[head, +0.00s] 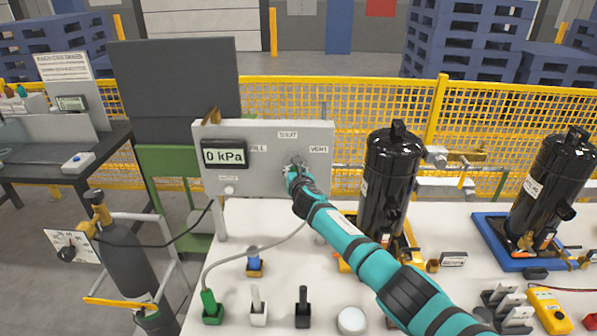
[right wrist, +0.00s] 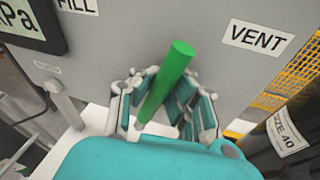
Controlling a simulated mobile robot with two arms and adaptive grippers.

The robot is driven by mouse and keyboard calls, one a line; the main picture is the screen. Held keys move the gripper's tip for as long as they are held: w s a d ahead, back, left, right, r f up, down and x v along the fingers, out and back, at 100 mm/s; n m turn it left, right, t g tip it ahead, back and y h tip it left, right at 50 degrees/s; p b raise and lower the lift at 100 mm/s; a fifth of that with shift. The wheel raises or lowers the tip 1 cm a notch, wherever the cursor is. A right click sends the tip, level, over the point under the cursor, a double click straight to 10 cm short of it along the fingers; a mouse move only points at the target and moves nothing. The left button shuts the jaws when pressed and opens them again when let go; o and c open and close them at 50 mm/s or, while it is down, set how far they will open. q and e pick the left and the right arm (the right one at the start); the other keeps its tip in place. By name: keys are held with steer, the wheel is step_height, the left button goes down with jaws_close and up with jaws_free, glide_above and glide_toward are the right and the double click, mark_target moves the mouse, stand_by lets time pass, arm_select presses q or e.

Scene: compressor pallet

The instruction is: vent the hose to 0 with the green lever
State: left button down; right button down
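The grey panel (head: 265,185) carries a display (head: 224,156) reading 0 kPa and the labels FILL, SHUT (head: 288,135) and VENT (head: 319,149). My right gripper (head: 298,168) is at the panel front, below SHUT and left of VENT, and hides the lever in the head view. In the right wrist view the green lever (right wrist: 167,80) stands between the fingers of my right gripper (right wrist: 164,98), which look closed around it. Its free end leans up and right, toward the VENT label (right wrist: 258,38). A grey hose (head: 240,257) runs below the panel to a green connector (head: 211,306). My left gripper is not in view.
A black tank (head: 390,185) stands right of the panel, close to my right arm. Another black tank (head: 553,185) stands on a blue tray (head: 497,240). Small holders and a yellow meter (head: 550,311) sit on the white table (head: 345,285). A gas cylinder (head: 125,260) stands left.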

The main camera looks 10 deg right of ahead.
steer(key=shift+a+f+n, duration=0.15)
steer(key=shift+a+n, duration=0.25)
steer(key=shift+a, duration=0.25)
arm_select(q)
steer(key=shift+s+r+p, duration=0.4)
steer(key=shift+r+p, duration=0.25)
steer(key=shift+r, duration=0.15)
arm_select(e)
steer(key=shift+a+f+n+g, duration=0.15)
steer(key=shift+a+n+g, duration=0.15)
steer(key=shift+a+n, duration=0.1)
steer(key=c, duration=1.2)
jaws_free()
steer(key=shift+s+a+r, duration=0.15)
steer(key=shift+a+r, duration=0.15)
steer(key=shift+r, duration=0.1)
steer(key=shift+c, duration=0.2)
steer(key=shift+d+h, duration=0.3)
steer(key=shift+d, duration=0.1)
steer(key=v, duration=1.2)
steer(key=shift+a+f, duration=0.15)
